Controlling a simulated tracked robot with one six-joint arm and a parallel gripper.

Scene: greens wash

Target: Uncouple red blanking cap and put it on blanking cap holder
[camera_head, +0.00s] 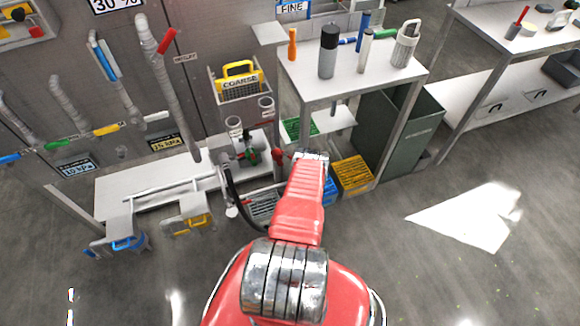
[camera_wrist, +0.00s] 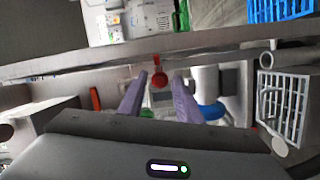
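In the wrist view a small red round piece with a short stem, which looks like the red blanking cap (camera_wrist: 158,78), shows beyond and between my fingertips. My gripper (camera_wrist: 160,77) is open, its two purple-grey fingers apart with nothing held between them. Whether the fingers are level with the red piece or short of it I cannot tell. In the head view a red part (camera_head: 277,157) shows just left of the end of my arm, beside the low bench; the fingers are not clear there. I cannot pick out the blanking cap holder with certainty.
A grey rail (camera_wrist: 90,62) crosses the wrist view close to the red piece. In the head view a table (camera_head: 350,75) with bottles stands beyond my arm, with a yellow crate (camera_head: 352,175) below. A black hose (camera_head: 236,195) curves left of my arm. Floor at right is clear.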

